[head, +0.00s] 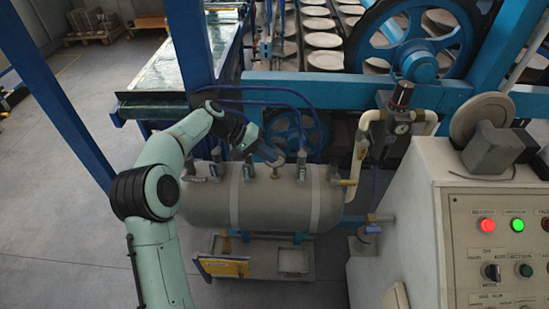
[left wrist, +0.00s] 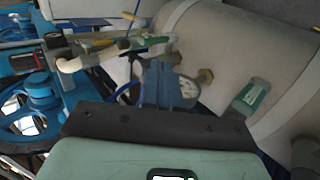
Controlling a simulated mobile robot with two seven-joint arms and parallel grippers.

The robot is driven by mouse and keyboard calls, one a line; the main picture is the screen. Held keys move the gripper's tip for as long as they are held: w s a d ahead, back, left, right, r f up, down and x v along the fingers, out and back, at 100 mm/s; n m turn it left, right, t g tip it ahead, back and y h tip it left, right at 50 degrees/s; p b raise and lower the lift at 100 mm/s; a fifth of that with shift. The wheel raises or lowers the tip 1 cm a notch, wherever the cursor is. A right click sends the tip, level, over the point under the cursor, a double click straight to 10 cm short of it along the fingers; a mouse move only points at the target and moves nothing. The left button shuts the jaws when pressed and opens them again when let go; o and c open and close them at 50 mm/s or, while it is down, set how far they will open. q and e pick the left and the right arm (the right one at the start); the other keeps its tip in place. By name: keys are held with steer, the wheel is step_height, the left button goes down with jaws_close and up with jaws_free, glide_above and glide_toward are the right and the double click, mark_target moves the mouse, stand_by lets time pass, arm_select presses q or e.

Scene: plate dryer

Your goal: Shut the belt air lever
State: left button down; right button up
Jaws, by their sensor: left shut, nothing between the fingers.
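The grey air tank (head: 270,205) lies on its side below the blue machine frame. Several small valves with levers and tags stand along its top; their labels are too small to read, so I cannot tell which is the belt air lever. My left gripper (head: 275,161) is shut and empty over the tank's top, just left of the rightmost valve (head: 301,164). In the left wrist view, my left gripper (left wrist: 160,67) is close to a valve with a green tag (left wrist: 150,42); I cannot tell whether they touch. Another green-tagged valve (left wrist: 251,95) is to the right. My right gripper is out of view.
A control panel (head: 500,240) with lit buttons stands at the right. A regulator with a gauge (head: 401,127) and cream pipes (head: 357,155) are right of the tank. Blue hoses (head: 280,92) run above it. A gauge (left wrist: 188,88) sits behind my fingers.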

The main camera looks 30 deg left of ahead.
mark_target(302, 176)
arm_select(q)
steer(key=x, duration=0.8)
steer(key=shift+d, duration=0.2)
